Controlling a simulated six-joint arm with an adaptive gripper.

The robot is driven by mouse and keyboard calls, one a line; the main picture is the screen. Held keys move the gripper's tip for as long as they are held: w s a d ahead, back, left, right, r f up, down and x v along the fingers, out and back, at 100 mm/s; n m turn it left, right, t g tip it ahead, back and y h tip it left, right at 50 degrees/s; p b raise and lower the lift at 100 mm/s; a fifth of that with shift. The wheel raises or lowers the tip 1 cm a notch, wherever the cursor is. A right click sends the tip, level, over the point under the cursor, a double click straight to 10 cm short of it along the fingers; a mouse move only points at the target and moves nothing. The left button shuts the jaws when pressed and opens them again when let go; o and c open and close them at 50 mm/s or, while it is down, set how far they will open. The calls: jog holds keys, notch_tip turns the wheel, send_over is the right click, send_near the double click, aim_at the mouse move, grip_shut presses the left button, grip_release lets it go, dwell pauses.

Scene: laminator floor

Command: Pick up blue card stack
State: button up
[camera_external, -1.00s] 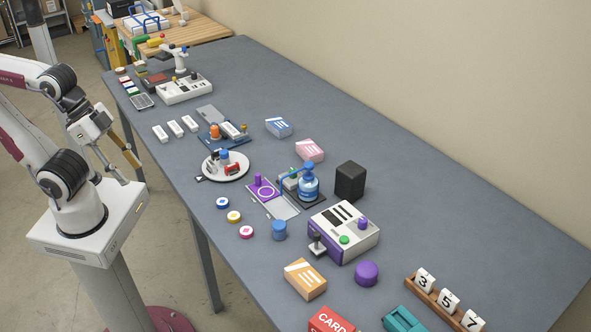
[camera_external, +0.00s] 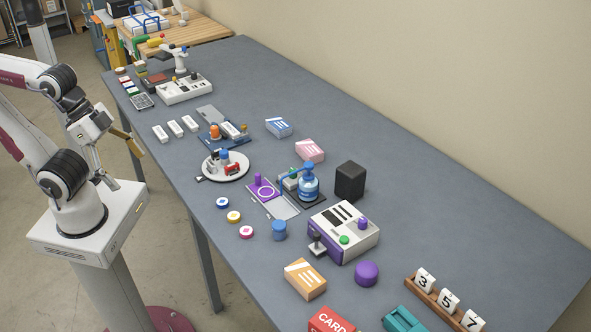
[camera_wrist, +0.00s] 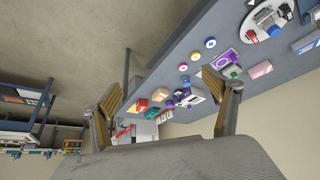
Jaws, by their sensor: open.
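The blue card stack (camera_external: 279,127) is a small blue block with white markings. It lies on the grey table, behind the pink card stack (camera_external: 310,150) and toward the wall. In the wrist view the blue card stack (camera_wrist: 306,42) shows at the right edge, partly cut off. My gripper (camera_external: 120,163) is off the table's left edge, beside my arm's base and well away from the blue card stack. In the wrist view my gripper (camera_wrist: 160,92) has its two tan fingers spread wide, with nothing between them.
A dispenser with a blue bottle (camera_external: 308,182), a black box (camera_external: 350,181) and a purple-white machine (camera_external: 345,238) stand nearby. Table by the wall is clear.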

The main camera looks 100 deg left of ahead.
jog(key=shift+w, duration=0.1)
dwell(0.3)
jog(key=w+a+n+t+y, duration=0.1)
jog(key=w+a+n, duration=0.1)
jog(key=w+a, duration=0.75)
jog(key=w+a+n+t+y, duration=0.15)
jog(key=w+a, duration=0.45)
jog(key=w, duration=0.6)
jog(key=n+y, duration=0.6)
jog(key=n, duration=0.1)
send_over(276, 125)
jog(key=w+d, duration=0.2)
jog(key=d, duration=0.9)
notch_tip(276, 125, down, 16)
jog(key=shift+n+g+y, duration=0.35)
jog(key=shift+g+y, duration=0.3)
jog(key=shift+y, duration=0.2)
jog(key=s+a+f, duration=0.1)
jog(key=a, duration=0.1)
jog(key=s+a+f, duration=0.1)
jog(key=a+f, duration=0.1)
jog(key=a, duration=0.1)
jog(key=s+a+f, duration=0.2)
jog(key=a, duration=0.1)
jog(key=shift+f, duration=0.25)
jog(key=shift+w+a+f, duration=0.1)
jog(key=shift+a, duration=0.05)
jog(key=shift+x, duration=1.15)
